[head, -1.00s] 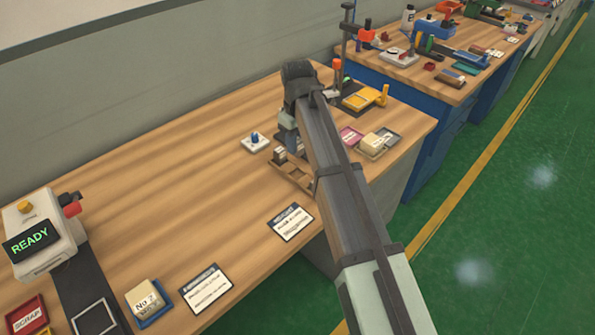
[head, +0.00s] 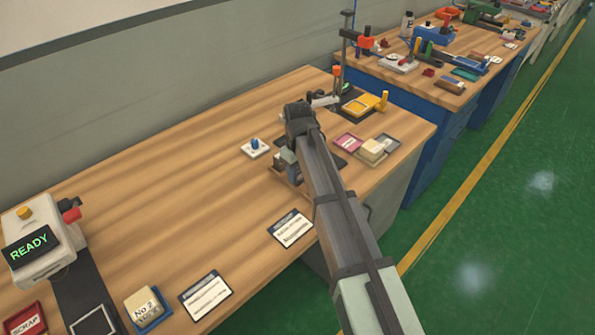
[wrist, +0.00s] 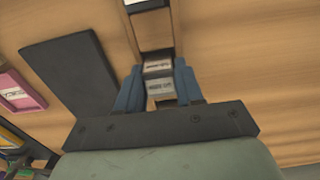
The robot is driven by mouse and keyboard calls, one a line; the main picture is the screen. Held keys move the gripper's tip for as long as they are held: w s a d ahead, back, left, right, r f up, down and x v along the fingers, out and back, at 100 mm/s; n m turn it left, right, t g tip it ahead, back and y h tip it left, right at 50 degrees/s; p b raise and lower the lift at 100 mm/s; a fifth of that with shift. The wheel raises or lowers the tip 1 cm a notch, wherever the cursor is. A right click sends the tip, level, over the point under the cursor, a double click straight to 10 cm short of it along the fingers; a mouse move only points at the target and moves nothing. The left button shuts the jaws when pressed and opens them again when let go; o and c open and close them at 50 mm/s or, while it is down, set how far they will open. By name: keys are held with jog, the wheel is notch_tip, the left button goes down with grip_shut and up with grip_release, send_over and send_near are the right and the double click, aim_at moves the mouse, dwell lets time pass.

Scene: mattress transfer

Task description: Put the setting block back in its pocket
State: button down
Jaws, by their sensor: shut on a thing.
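My gripper (wrist: 158,88) has its two blue fingers shut on a small grey block with a pale labelled face (wrist: 158,67), which I take for the setting block. In the wrist view it lies in line with a narrow wooden rack (wrist: 174,20) with a compartment beyond the block. I cannot tell whether the block is inside a pocket or above it. In the head view my gripper (head: 285,163) is down at the wooden rack (head: 276,169), and the arm hides much of the rack and the block.
A dark flat pad (wrist: 75,75) lies left of the rack in the wrist view. In the head view a white base with a blue knob (head: 255,147), a pink tray (head: 348,141) and a cream block (head: 371,150) are nearby. Two label cards (head: 291,229) (head: 206,297) lie nearer.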

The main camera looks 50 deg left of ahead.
aim_at(298, 170)
jog(key=shift+f, duration=0.1)
jog(key=c, duration=0.7)
grip_release()
notch_tip(298, 170, up, 12)
jog(key=shift+r, duration=0.1)
